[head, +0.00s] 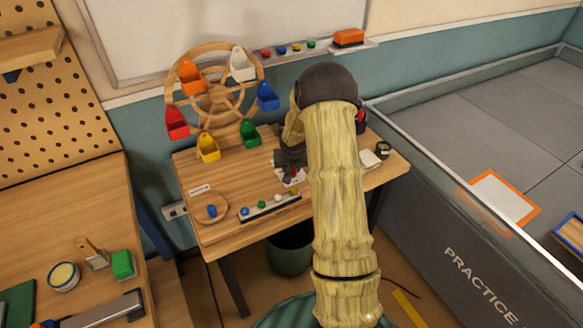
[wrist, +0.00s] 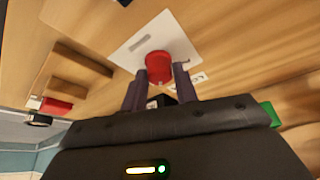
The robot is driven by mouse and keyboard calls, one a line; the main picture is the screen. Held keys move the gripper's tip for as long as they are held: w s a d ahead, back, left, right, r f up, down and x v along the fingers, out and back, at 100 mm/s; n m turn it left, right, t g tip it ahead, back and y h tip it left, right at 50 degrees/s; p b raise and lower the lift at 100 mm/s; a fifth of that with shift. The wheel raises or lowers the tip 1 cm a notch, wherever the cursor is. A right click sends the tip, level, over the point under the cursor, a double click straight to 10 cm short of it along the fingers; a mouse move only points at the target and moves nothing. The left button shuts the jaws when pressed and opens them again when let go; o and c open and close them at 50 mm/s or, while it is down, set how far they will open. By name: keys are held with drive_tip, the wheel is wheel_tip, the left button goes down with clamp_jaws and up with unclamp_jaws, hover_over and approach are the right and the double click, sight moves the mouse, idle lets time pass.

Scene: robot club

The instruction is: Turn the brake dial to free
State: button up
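The brake dial (wrist: 158,67) is a red round knob on a white plate (wrist: 128,50) set on the wooden tabletop. In the wrist view my gripper (wrist: 160,72) has one dark finger on each side of the knob, with no clear gap, so it looks shut on the dial. No pointer shows clearly, so I cannot tell the dial's setting. A small printed label (wrist: 190,80) beside the plate is partly hidden by a finger. In the head view my gripper (head: 290,165) points down at the table, and only a little red of the dial shows below it.
A wooden wheel (head: 217,92) with several coloured buckets stands at the table's back left. A ball rack (head: 270,207) and a round tray (head: 222,215) are at the front left. A white block (head: 370,159) and small dark item (head: 383,150) are right. A practice-pen wall (head: 455,245) borders the right.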

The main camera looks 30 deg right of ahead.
drive_tip(key=shift+c, duration=1.4)
drive_tip(key=shift+r+n+p, duration=0.15)
drive_tip(key=shift+n+p, duration=0.15)
drive_tip(key=shift+p, duration=0.25)
drive_tip(key=n+y+p, duration=0.1)
drive_tip(key=n+p, duration=0.1)
drive_tip(key=p, duration=0.1)
drive_tip(key=shift+d+r+p, duration=0.1)
drive_tip(key=shift+r+p, duration=0.1)
drive_tip(key=shift+p, duration=0.15)
drive_tip(key=n+y+p, duration=0.1)
drive_tip(key=n+p, duration=0.1)
drive_tip(key=p, duration=0.2)
drive_tip(key=shift+d+n, duration=0.15)
drive_tip(key=shift+n, duration=0.25)
drive_tip(key=n+y+p, duration=0.1)
drive_tip(key=n+p, duration=0.1)
drive_tip(key=p, duration=0.1)
drive_tip(key=shift+f+n, duration=0.1)
drive_tip(key=shift+n, duration=0.3)
drive_tip(key=n, duration=0.1)
drive_tip(key=n+y, duration=0.1)
drive_tip(key=n, duration=0.1)
drive_tip(key=shift+w+d+f, duration=0.1)
drive_tip(key=shift+f, duration=0.15)
drive_tip(key=shift+n+g+y+b, duration=0.45)
drive_tip(key=shift+n+y, duration=0.15)
drive_tip(key=shift+n, duration=0.8)
